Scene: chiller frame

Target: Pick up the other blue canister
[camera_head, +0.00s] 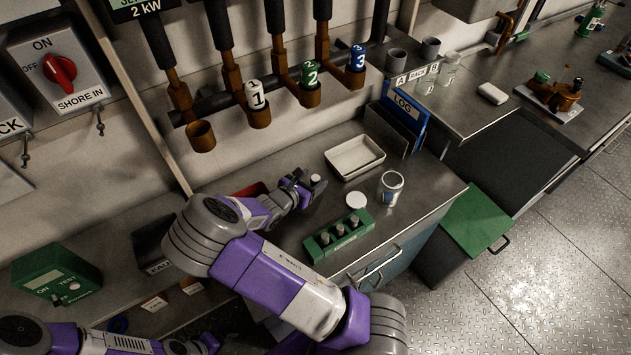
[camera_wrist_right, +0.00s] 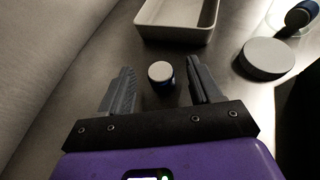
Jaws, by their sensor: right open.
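A small blue canister with a pale top (camera_wrist_right: 161,73) stands on the steel counter between the spread fingers of my right gripper (camera_wrist_right: 160,88). Gaps show on both sides of it, so the fingers do not touch it. In the head view its pale top (camera_head: 318,181) shows at the tips of my right gripper (camera_head: 308,187). Another blue canister (camera_wrist_right: 300,14) lies inside a clear glass jar, which also shows in the head view (camera_head: 391,188). My left arm is low at the left of the head view; its gripper (camera_head: 205,345) is partly cut off and its jaws are unclear.
A white tray (camera_head: 355,157) sits just behind the right gripper. A round white lid (camera_head: 355,200) and a green rack (camera_head: 337,238) with several grey-topped pieces are nearer the counter's front edge. Numbered canisters 1 (camera_head: 256,94), 2 (camera_head: 309,74) and 3 (camera_head: 356,58) sit in wall pipe cups.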

